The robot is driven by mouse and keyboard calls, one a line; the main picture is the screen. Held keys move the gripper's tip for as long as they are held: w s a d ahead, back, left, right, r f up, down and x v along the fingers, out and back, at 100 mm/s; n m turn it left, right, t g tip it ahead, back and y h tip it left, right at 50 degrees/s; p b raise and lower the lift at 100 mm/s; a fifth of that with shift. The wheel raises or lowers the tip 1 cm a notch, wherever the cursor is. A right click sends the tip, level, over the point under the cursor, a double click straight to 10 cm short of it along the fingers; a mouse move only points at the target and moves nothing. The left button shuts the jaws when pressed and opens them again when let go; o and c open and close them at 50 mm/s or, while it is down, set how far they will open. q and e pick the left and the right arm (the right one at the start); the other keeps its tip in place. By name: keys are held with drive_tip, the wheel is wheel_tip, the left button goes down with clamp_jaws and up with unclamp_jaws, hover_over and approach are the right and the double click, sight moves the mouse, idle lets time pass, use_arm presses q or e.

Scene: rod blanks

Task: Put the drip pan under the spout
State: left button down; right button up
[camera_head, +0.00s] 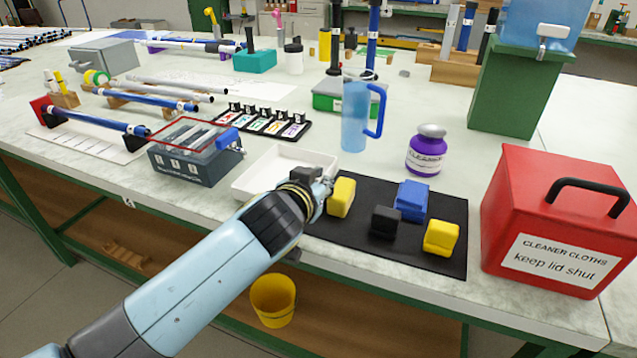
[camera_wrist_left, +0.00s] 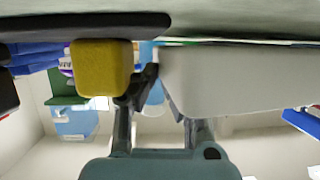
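The white, shallow drip pan (camera_head: 262,168) lies on the bench left of the black mat, its inside empty where it shows. My left gripper (camera_head: 318,184) is at the pan's near right corner. In the left wrist view my left gripper (camera_wrist_left: 160,92) has one finger against the outside of the pan's wall (camera_wrist_left: 235,82); the other finger's tip is hidden behind that wall. The fingers look closed on the wall. The white spout (camera_head: 553,32) is on a blue water container (camera_head: 520,18) on a green stand (camera_head: 515,88). My right gripper is out of view.
A black mat (camera_head: 340,240) with yellow (camera_head: 341,197), blue (camera_head: 411,200) and black blocks lies right of my gripper. A blue jug (camera_head: 356,115), a purple jar (camera_head: 427,150) and a red cloth box (camera_head: 560,215) stand on the bench. Bare bench shows before the stand.

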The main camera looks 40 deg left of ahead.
use_arm(q)
drive_tip(key=shift+s+f, duration=0.25)
drive_tip(key=shift+f, duration=0.2)
drive_tip(key=c, duration=1.8)
unclamp_jaws()
drive_tip(key=shift+f, duration=0.1)
drive_tip(key=shift+o, duration=0.2)
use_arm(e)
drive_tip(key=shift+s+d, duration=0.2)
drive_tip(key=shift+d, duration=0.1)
use_arm(q)
drive_tip(key=shift+s+d+r+p, duration=0.15)
drive_tip(key=shift+r+p, duration=0.25)
drive_tip(key=shift+s+d+r+p, duration=0.1)
drive_tip(key=shift+s+r+p, duration=0.05)
drive_tip(key=shift+r+p, duration=0.25)
drive_tip(key=v, duration=1)
drive_tip(key=shift+r, duration=0.25)
drive_tip(key=shift+s+d+r, duration=0.15)
drive_tip(key=shift+s+r, duration=0.1)
drive_tip(key=shift+s, duration=0.15)
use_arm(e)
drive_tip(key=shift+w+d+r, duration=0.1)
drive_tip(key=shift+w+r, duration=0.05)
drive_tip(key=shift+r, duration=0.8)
